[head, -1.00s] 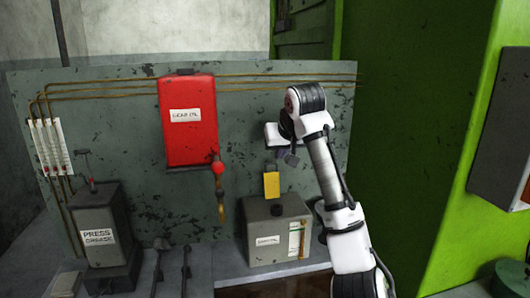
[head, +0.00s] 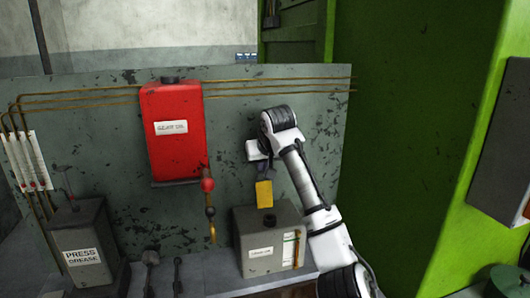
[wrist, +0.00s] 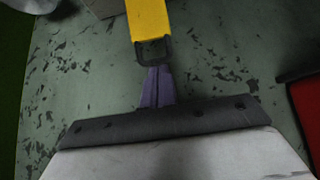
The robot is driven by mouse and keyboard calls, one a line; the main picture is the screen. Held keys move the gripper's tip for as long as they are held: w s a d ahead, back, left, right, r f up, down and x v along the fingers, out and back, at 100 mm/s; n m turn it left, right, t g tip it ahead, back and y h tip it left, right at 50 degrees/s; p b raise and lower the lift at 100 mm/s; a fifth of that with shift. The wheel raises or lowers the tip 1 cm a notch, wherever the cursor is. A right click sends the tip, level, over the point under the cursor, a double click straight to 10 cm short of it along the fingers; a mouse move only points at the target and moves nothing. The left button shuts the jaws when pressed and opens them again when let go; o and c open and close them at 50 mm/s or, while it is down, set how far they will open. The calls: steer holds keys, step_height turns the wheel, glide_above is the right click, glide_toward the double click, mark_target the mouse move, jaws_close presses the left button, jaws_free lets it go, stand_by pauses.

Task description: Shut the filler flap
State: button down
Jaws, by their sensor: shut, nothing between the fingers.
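A yellow flap (head: 264,194) stands upright, open, on top of the grey oil box (head: 247,252). A dark round part (head: 278,210) shows at its foot. In the wrist view the flap (wrist: 147,20) reaches in from the top, with a dark loop (wrist: 154,50) at its near end. My gripper (head: 264,172) points down, just above the flap's upper end. In the wrist view its purple fingers (wrist: 156,75) are shut and empty, with their tips at the dark loop. I cannot tell whether they touch it.
A red oil tank (head: 172,150) with a hanging valve is fixed to the grey panel (head: 105,110) at left. A press grease box (head: 85,235) stands at front left. A green machine wall (head: 400,130) rises at right.

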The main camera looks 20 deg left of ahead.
steer(key=shift+w+a+f, duration=0.25)
steer(key=shift+w+f, duration=0.1)
steer(key=shift+f, duration=0.2)
steer(key=shift+f, duration=0.1)
